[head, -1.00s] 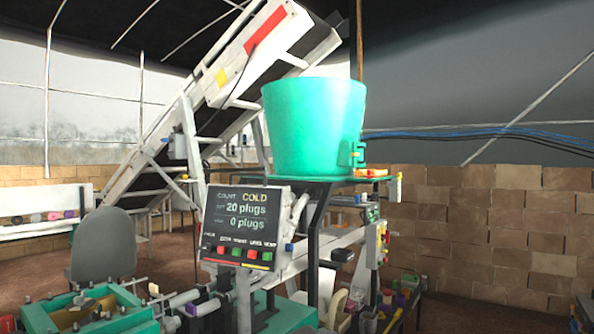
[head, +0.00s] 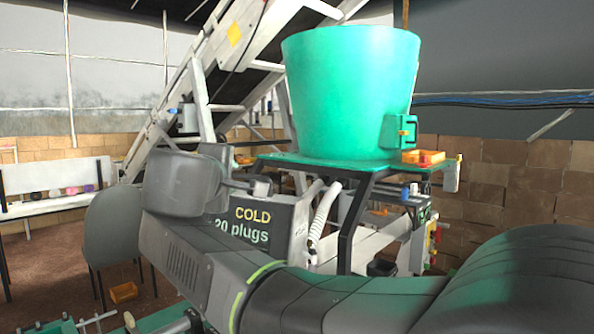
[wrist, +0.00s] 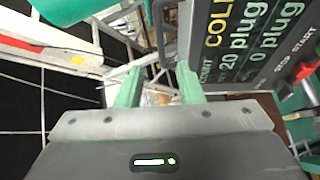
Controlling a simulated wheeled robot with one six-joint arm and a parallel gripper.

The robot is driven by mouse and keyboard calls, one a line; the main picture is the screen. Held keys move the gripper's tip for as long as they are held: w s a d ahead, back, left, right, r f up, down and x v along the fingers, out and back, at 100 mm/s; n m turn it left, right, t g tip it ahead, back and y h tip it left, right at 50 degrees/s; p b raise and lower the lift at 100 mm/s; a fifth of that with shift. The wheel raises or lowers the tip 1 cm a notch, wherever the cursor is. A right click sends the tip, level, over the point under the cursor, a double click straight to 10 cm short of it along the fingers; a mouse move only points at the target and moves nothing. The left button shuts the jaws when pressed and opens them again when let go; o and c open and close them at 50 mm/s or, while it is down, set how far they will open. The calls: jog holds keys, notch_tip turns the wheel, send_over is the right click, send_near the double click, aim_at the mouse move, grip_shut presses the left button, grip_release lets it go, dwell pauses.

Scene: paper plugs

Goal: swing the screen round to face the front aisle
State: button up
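The screen (head: 256,222) is a dark panel reading "COLD" and "20 plugs"; my arm covers its left and lower parts in the head view. In the wrist view the screen (wrist: 240,45) fills the upper right, turned on its side, with part of a red button showing. A grey bar (wrist: 158,30) runs along the screen's left edge there. My gripper (wrist: 158,72) has its two green fingers apart, with nothing seen held between them. The fingers point toward the bar, just short of it in the picture; I cannot tell the true gap. The head view hides the fingertips.
A green tub (head: 345,95) stands on a green-topped frame (head: 300,160) behind the screen. A ribbed white hose (head: 322,222) hangs just right of the screen. A white conveyor rises behind.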

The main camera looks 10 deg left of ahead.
aim_at(244, 177)
jog(key=p+x, duration=0.2)
jog(key=x, duration=1.1)
jog(key=shift+w+p, duration=0.15)
jog(key=shift+p, duration=0.2)
grip_shut()
